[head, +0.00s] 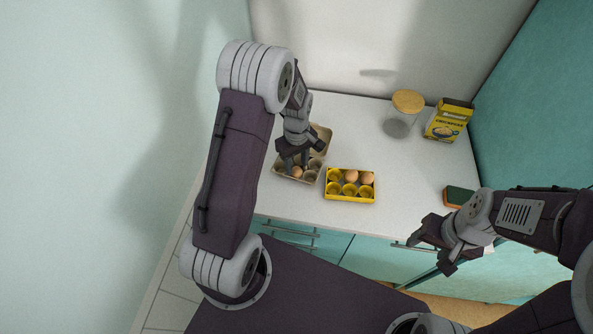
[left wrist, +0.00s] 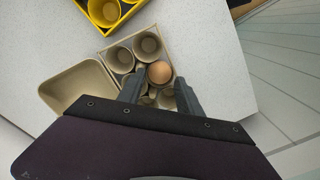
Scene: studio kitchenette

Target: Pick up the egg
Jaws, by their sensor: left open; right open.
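A brown egg (head: 297,172) sits in a cup of the beige egg carton (head: 279,172) on the worktop. The carton's lid is open, and its other visible cups look empty. My left gripper (head: 291,164) points down over the carton and is open. In the left wrist view the egg (left wrist: 159,72) shows between the tips of the two fingers, and I cannot tell whether they touch it. The carton's lid (left wrist: 72,88) lies to the left there. My right gripper (head: 431,256) is open and empty, in front of the worktop's front edge at the right.
A yellow egg tray (head: 350,198) with several cups and eggs stands just right of the carton. A glass jar with a wooden lid (head: 408,101), a yellow box (head: 449,119) and a sponge (head: 457,196) stand further right. The worktop's middle right is clear.

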